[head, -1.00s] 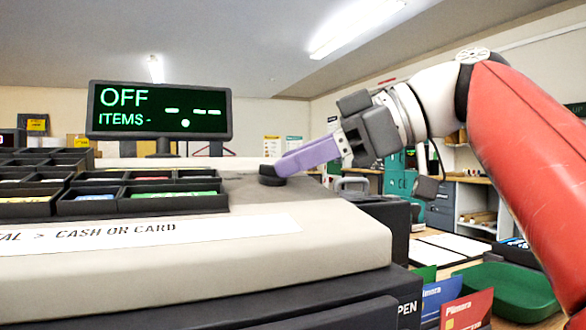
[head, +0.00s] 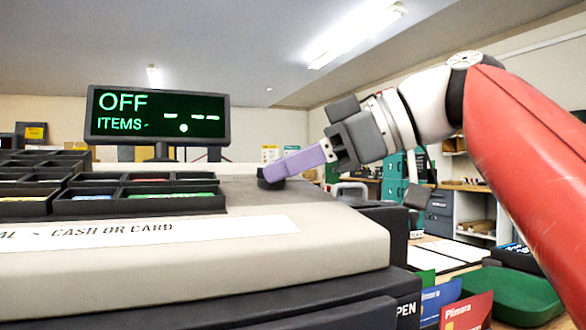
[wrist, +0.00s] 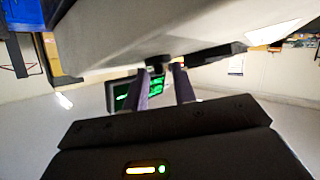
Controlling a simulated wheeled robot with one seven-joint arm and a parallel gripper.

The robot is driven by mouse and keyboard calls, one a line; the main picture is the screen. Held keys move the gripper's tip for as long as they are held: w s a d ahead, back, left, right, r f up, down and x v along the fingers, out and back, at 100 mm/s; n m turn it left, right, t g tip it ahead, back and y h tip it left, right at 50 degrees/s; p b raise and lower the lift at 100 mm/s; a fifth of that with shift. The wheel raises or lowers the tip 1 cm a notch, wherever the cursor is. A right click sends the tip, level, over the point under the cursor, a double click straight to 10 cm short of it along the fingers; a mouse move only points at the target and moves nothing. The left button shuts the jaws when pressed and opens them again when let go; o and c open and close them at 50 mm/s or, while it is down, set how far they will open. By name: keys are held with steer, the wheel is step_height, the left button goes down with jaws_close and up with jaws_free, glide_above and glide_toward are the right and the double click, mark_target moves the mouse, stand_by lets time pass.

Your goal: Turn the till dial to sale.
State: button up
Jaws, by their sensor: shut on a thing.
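The till dial (head: 270,183) is a dark round knob on the right part of the till's top (head: 315,192). My gripper (head: 276,174), with purple fingers, reaches down from the right and is shut on the dial. In the wrist view the fingertips of my gripper (wrist: 162,72) close around a small dark part just under the till body (wrist: 110,35), seen upside down. The till display (head: 158,114) reads OFF and ITEMS. The dial's pointer and its markings are hidden or too small to read.
Black key trays (head: 140,204) stand on the till's left. A label strip (head: 150,236) lies along its front. A green tray (head: 510,292) and upright cards (head: 466,312) are at the lower right. Shelves stand behind my arm.

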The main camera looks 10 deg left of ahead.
steer(key=m+t+b, duration=0.1)
steer(key=s+m+t+b, duration=0.1)
steer(key=m+t, duration=0.1)
steer(key=shift+a+f, duration=0.1)
steer(key=shift+f, duration=0.1)
steer(key=shift+s+a+m+t+h+b, duration=0.1)
steer(key=shift+m+t+h+b, duration=0.15)
steer(key=shift+m+t+h, duration=0.6)
steer(key=shift+s+a+m+t+h+b, duration=0.1)
steer(key=shift+m+t+h+b, duration=0.15)
steer(key=shift+m+t, duration=1.05)
steer(key=shift+m, duration=0.25)
steer(key=o, duration=0.6)
steer(key=shift+r, duration=0.1)
steer(key=v, duration=0.7)
steer(key=shift+s+d+r+p, duration=0.1)
steer(key=shift+s+d+p, duration=0.15)
steer(key=shift+s+p, duration=0.1)
